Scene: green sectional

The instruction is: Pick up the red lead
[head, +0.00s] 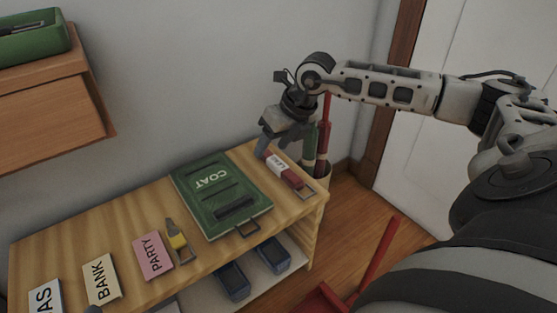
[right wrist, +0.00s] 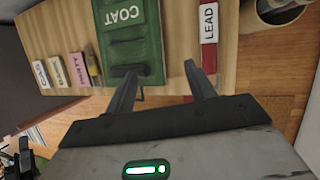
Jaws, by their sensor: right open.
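The red lead (head: 291,180) lies on the right end of the wooden shelf top, with a white LEAD label and a metal clip at its near end. In the right wrist view the lead (right wrist: 209,57) is just right of the right finger, outside the jaws. My right gripper (head: 279,142) is above the shelf's far right end, by the lead's far end. Its jaws (right wrist: 160,68) are open and empty, facing the gap between lead and green coat. Contact with the lead cannot be told.
The green COAT item (head: 215,185) lies left of the lead. PARTY (head: 152,256) and BANK (head: 101,279) cards and a yellow-handled tool (head: 178,241) are further left. A bin (head: 321,186) with long-handled items stands behind the right end. Blue trays (head: 272,256) sit below.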

